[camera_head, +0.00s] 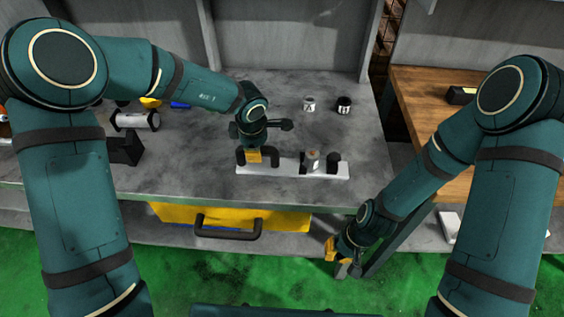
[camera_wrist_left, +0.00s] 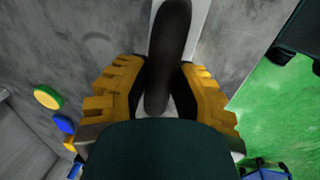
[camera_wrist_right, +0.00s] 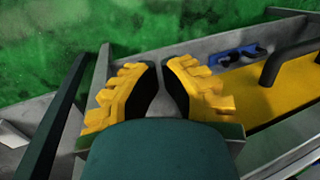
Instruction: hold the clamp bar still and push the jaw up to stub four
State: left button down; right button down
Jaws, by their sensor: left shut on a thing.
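The clamp bar (camera_head: 279,168) is a long pale plate lying near the bench's front edge. A dark handle (camera_wrist_left: 168,50) rises from its left part. My left gripper (camera_head: 253,156) is shut around this handle, with one yellow finger on each side. No number on the stub is readable. My right gripper (camera_wrist_right: 159,68) is empty, its fingertips almost together, in front of the bench edge and low.
Two small cylinders, one pale (camera_head: 309,104) and one black (camera_head: 343,105), stand behind the bar. A yellow drawer (camera_head: 280,219) with a dark handle (camera_head: 228,233) is under the bench. A wooden table (camera_head: 425,85) is at the right. Bench space right of the bar is clear.

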jog(key=w+d+r+n, duration=0.1)
jog(key=w+r, duration=0.2)
jog(key=w+d+r+n, duration=0.1)
jog(key=w+r, duration=0.2)
jog(key=r, duration=0.1)
jog(key=w+d+r+n+g+h, duration=0.1)
jog(key=w+d+r, duration=0.1)
jog(key=w+r, duration=0.1)
jog(key=shift+w+d+r+n, duration=0.1)
jog(key=shift+w+r+n, duration=0.25)
jog(key=shift+r, duration=0.25)
jog(key=w+a+r+n+t+h, duration=0.2)
jog(key=w+r+h, duration=0.1)
jog(key=w+r, duration=0.8)
jog(key=f, duration=0.4)
jog(key=w+f, duration=0.1)
jog(key=f, duration=0.2)
jog(key=shift+f, duration=0.3)
jog(key=shift+s+d+f, duration=0.1)
jog(key=shift+s+f, duration=0.1)
jog(key=shift+r, duration=0.25)
